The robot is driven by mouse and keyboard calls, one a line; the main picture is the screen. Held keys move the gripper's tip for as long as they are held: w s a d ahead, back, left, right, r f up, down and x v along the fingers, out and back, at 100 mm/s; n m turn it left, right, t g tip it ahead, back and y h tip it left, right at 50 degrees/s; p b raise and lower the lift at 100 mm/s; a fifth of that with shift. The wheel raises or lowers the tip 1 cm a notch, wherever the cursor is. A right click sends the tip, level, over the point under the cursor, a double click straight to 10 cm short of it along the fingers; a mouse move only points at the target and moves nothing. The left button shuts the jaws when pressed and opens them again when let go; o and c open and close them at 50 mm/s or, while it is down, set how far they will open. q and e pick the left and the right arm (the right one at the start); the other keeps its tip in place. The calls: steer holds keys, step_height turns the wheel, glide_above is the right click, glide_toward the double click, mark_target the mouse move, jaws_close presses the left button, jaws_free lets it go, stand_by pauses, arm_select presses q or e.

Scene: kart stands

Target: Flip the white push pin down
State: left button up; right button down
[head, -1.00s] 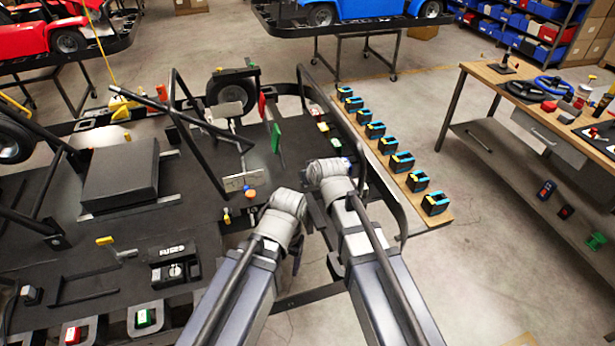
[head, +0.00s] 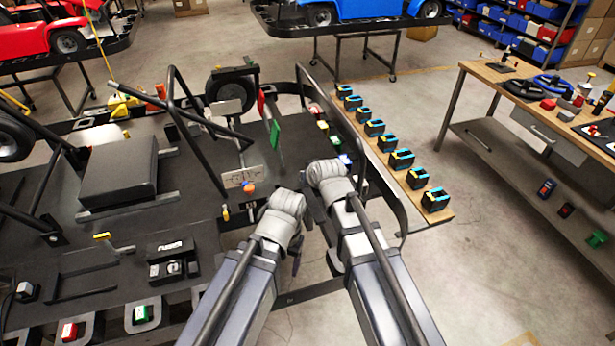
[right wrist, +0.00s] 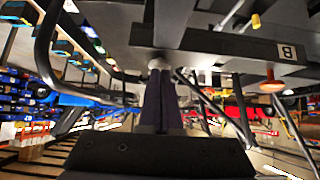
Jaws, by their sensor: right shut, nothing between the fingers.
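A small pale knob, which looks like the white push pin (right wrist: 157,63), shows at the tips of my right gripper in the right wrist view, under a dark bar. My right gripper (right wrist: 158,78) is shut, its two dark fingers together with nothing between them. The tips look very close to the knob; I cannot tell if they touch. In the head view both wrists reach over the kart's near right side and hide the right fingers and the pin.
An orange pin (head: 249,187) and a yellow pin (head: 226,214) stand by a pale plate (head: 242,176). A black tube rail (head: 372,170) curves close right of my right arm. Several black-blue blocks (head: 401,159) line a wooden board. A workbench (head: 500,72) stands right, across open floor.

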mark_target(308, 189)
steer(key=shift+w+r+p, duration=0.2)
steer(key=shift+w+p, duration=0.05)
steer(key=shift+p, duration=0.1)
steer(key=shift+w+r+p, duration=0.15)
steer(key=shift+r+p, duration=0.75)
steer(key=shift+p, duration=0.15)
steer(key=r+p, duration=0.1)
steer(key=s+r+p, duration=0.1)
steer(key=r, duration=0.1)
steer(key=shift+s+d, duration=0.1)
steer(key=shift+s, duration=0.1)
steer(key=p+v, duration=0.6)
steer(key=v, duration=0.3)
steer(key=shift+f, duration=0.15)
steer(key=shift+d+f, duration=0.1)
